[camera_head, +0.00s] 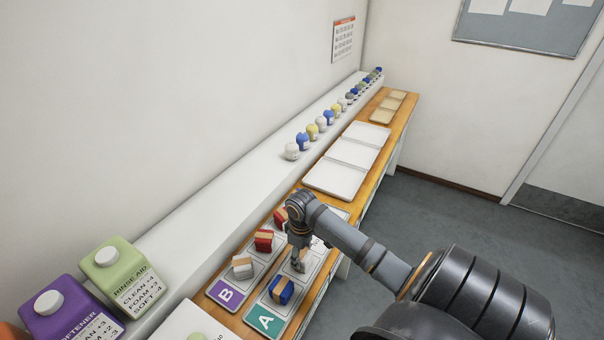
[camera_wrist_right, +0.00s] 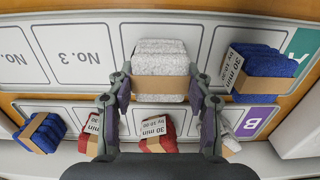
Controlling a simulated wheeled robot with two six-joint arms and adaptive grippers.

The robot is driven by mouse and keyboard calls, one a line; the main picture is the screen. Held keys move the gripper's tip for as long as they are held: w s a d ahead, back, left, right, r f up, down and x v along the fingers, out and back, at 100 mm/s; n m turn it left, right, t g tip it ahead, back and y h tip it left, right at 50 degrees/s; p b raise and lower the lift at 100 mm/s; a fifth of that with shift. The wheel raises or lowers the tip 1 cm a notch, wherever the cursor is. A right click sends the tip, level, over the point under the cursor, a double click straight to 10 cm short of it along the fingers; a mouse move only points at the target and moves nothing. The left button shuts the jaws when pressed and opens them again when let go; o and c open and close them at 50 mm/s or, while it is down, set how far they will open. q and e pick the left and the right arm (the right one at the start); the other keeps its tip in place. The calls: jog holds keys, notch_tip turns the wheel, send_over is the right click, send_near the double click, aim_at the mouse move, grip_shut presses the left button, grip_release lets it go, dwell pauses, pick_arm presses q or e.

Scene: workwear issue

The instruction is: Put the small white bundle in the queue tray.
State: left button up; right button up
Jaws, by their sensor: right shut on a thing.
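A white bundle with a tan band (camera_wrist_right: 161,58) sits between the fingers of my right gripper (camera_wrist_right: 161,88) in the right wrist view. The gripper is shut on it, over the row marked A; I cannot tell whether the bundle touches the board. In the head view my right gripper (camera_head: 299,264) points down and hides most of it. Another white bundle (camera_head: 242,267) lies in the row marked B. No label saying queue is readable; white trays (camera_head: 335,180) and small tan trays (camera_head: 382,116) stand farther along the bench. My left gripper is not in view.
A blue bundle (camera_head: 281,291) lies beside the held bundle in row A. Red bundles (camera_head: 264,240) and another blue one (camera_wrist_right: 40,132) lie in row B. Bottles (camera_head: 292,151) line the shelf along the wall. The white trays look empty.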

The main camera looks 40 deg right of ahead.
aim_at(302, 254)
jog(key=shift+s+r, duration=0.15)
jog(key=o, duration=0.8)
jog(key=shift+a, duration=0.1)
jog(key=shift+o, duration=1.3)
jog(key=shift+f, duration=0.2)
jog(key=shift+o, duration=1)
jog(key=shift+r, duration=0.2)
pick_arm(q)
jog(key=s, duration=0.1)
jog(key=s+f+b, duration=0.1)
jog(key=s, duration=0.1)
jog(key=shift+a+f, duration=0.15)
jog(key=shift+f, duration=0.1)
pick_arm(e)
notch_tip(302, 254, up, 12)
